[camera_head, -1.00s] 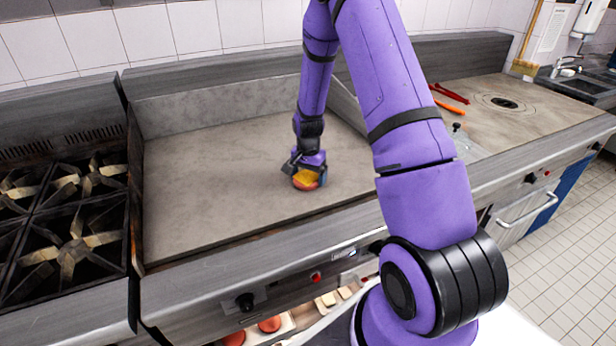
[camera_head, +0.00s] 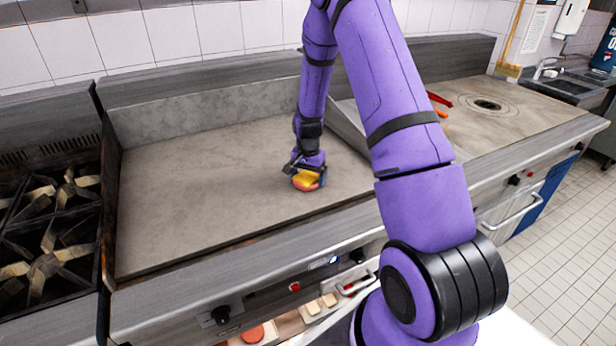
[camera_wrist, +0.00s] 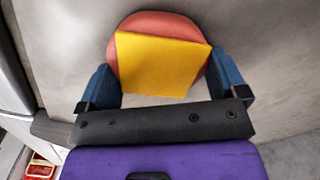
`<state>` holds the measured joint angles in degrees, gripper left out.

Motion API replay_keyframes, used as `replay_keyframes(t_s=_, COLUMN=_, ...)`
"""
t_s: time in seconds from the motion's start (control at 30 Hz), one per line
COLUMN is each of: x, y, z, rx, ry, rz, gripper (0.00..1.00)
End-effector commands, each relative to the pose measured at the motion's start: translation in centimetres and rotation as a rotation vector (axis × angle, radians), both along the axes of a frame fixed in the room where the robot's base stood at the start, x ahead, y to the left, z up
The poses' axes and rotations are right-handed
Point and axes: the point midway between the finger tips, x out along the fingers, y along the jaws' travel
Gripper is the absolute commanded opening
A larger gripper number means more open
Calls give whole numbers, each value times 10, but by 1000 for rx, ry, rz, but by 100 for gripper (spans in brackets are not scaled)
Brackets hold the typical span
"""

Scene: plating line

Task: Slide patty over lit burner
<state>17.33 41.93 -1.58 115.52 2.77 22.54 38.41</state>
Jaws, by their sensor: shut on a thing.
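A reddish patty (camera_head: 307,187) with a yellow cheese slice (camera_head: 306,177) on top is at the griddle's right part. My gripper (camera_head: 308,181) is shut on the patty. In the wrist view, the blue fingers hold the patty (camera_wrist: 200,27) from both sides, and the cheese (camera_wrist: 160,63) covers most of its top. The patty is at or just above the flat griddle plate (camera_head: 190,200); I cannot tell which. Several open-grate burners (camera_head: 45,265) stand at the far left. No flame shows on them. A small blue-white light (camera_head: 334,260) shows on the griddle's front panel.
A raised steel wall (camera_head: 108,200) separates the griddle from the burners. The griddle's left part is clear. Red tongs (camera_head: 439,99) lie on the right counter, near a round plate (camera_head: 487,105). Buns (camera_head: 321,304) and another patty (camera_head: 253,334) sit below the front edge.

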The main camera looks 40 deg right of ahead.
Motion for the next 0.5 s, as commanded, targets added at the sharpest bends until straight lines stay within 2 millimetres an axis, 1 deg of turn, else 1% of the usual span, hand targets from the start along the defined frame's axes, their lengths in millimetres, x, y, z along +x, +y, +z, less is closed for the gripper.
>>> replay_keyframes(t_s=0.2, x=0, y=0, z=0, rx=0, ry=0, rz=0, gripper=65)
replay_keyframes(t_s=0.23, x=0, y=0, z=0, rx=0, ry=0, rz=0, gripper=96)
replay_keyframes(t_s=0.27, x=0, y=0, z=0, rx=0, ry=0, rz=0, gripper=100)
replay_keyframes(t_s=0.5, x=0, y=0, z=1, rx=0, ry=0, rz=0, gripper=100)
